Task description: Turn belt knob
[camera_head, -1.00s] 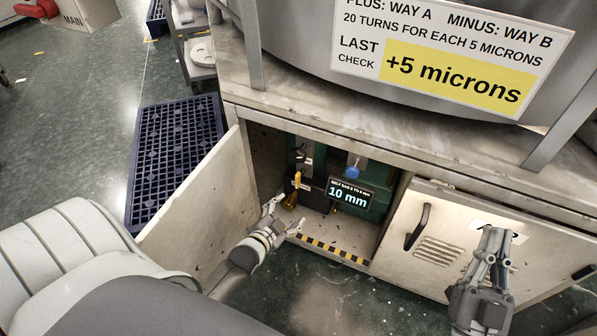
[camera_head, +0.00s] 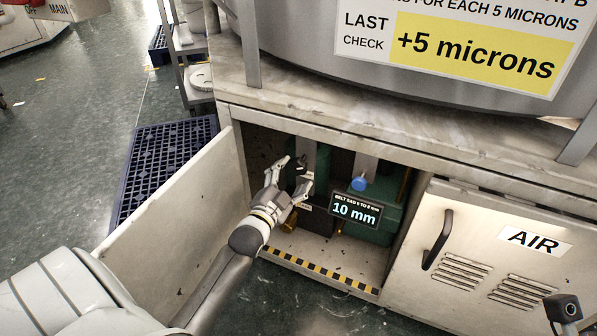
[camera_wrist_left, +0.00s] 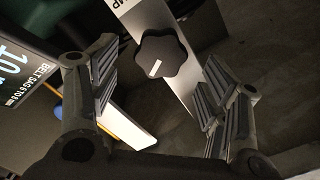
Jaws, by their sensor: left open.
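My left gripper (camera_head: 296,172) is open inside the open cabinet, its fingertips around a small black knob (camera_head: 301,163). In the left wrist view my left gripper's fingers (camera_wrist_left: 160,92) stand apart, with the black lobed knob (camera_wrist_left: 162,56) beyond and between them. A blue knob (camera_head: 359,183) is to the right. The display (camera_head: 355,210) reads "BELT SAG 6 TO 8 mm" and "10 mm".
The open cabinet door (camera_head: 190,215) stands left of my left forearm. A closed door (camera_head: 475,255) with a handle and "AIR" label is at right. A striped sill (camera_head: 320,270) edges the cabinet floor. A sign (camera_head: 470,50) above reads "+5 microns".

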